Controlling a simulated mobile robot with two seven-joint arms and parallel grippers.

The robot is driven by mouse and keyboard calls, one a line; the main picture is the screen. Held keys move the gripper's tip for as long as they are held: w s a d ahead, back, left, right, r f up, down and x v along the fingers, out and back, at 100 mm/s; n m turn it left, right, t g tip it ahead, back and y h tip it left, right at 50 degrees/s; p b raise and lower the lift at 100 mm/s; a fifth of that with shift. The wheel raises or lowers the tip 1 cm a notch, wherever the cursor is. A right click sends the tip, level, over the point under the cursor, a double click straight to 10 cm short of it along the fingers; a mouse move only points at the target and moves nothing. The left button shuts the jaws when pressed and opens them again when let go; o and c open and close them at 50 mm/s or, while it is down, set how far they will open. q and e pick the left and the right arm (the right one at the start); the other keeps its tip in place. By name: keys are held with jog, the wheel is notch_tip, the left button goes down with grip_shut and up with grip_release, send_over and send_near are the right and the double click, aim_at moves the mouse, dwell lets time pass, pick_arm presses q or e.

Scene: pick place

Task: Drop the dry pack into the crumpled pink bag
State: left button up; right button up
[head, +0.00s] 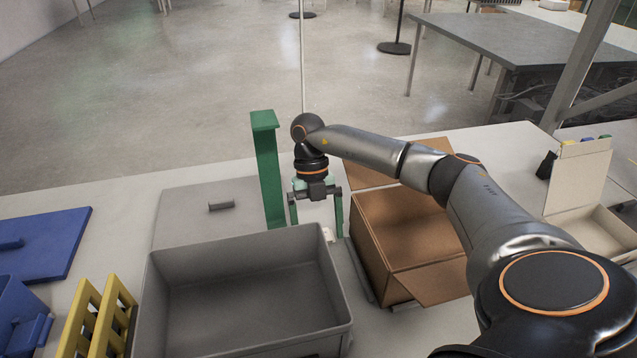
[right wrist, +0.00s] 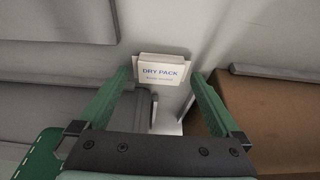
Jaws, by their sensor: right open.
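The dry pack (right wrist: 163,70) is a small white packet with blue "DRY PACK" lettering, just beyond and between the fingertips of my right gripper (right wrist: 160,80) in the right wrist view. In the head view my right gripper (head: 316,218) points down, open, its green fingers apart above the gap between the grey bin and the cardboard box. A small white patch (head: 327,234) shows between its fingers there, likely the pack. I cannot tell whether the fingers touch it. No crumpled pink bag shows in either view. My left gripper is out of view.
A grey bin (head: 160,305) stands left of the gripper, and an open cardboard box (head: 410,225) stands right. A green upright post (head: 267,170) is close behind the gripper. Yellow racks (head: 95,318) and blue containers (head: 45,245) are at left. A cream open box (head: 578,180) is at right.

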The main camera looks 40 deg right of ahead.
jog(key=c, duration=1.5)
